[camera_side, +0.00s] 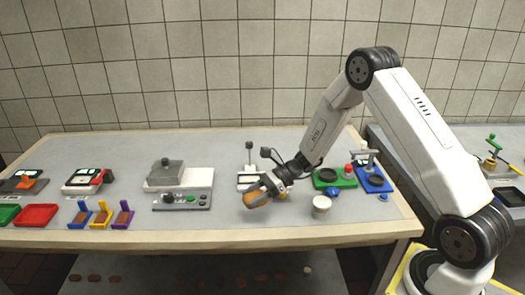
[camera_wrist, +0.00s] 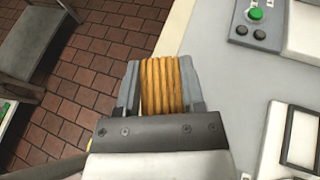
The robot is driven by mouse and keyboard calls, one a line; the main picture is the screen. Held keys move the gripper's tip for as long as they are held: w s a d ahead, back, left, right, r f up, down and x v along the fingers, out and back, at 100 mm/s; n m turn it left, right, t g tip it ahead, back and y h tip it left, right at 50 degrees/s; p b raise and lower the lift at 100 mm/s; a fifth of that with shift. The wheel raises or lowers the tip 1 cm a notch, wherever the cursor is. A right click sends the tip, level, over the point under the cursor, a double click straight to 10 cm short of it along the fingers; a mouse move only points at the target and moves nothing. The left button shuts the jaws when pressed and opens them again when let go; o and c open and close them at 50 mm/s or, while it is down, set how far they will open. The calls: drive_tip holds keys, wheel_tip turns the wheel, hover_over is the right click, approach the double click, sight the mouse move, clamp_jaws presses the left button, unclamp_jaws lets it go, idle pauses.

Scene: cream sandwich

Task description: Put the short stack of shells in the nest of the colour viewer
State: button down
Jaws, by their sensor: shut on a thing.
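My gripper (camera_side: 258,193) is shut on a short stack of golden-brown shells (camera_side: 255,200), held near the table's front edge. In the wrist view, the stack (camera_wrist: 163,86) fills the space between the two grey fingers of my gripper (camera_wrist: 161,84), its layers standing side by side. A white device (camera_side: 248,178) with an upright post stands just behind my gripper and is partly hidden by it. I cannot tell for sure which device is the colour viewer; its nest is not clearly visible.
A green device (camera_side: 347,183) with a dark ring and a blue device (camera_side: 378,187) stand to the right. A white cup (camera_side: 321,203) is close to my gripper's right. A grey control machine (camera_side: 182,200), coloured holders (camera_side: 102,214) and a red tray (camera_side: 36,215) are to the left.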

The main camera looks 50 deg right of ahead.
sight(245, 218)
drive_tip(key=shift+w+f, duration=1.55)
drive_tip(key=shift+f, duration=0.3)
drive_tip(key=shift+w+f, duration=0.5)
drive_tip(key=shift+f, duration=1.45)
drive_tip(key=shift+f, duration=0.15)
drive_tip(key=shift+c, duration=1)
unclamp_jaws()
drive_tip(key=shift+d, duration=0.1)
drive_tip(key=shift+v, duration=3.8)
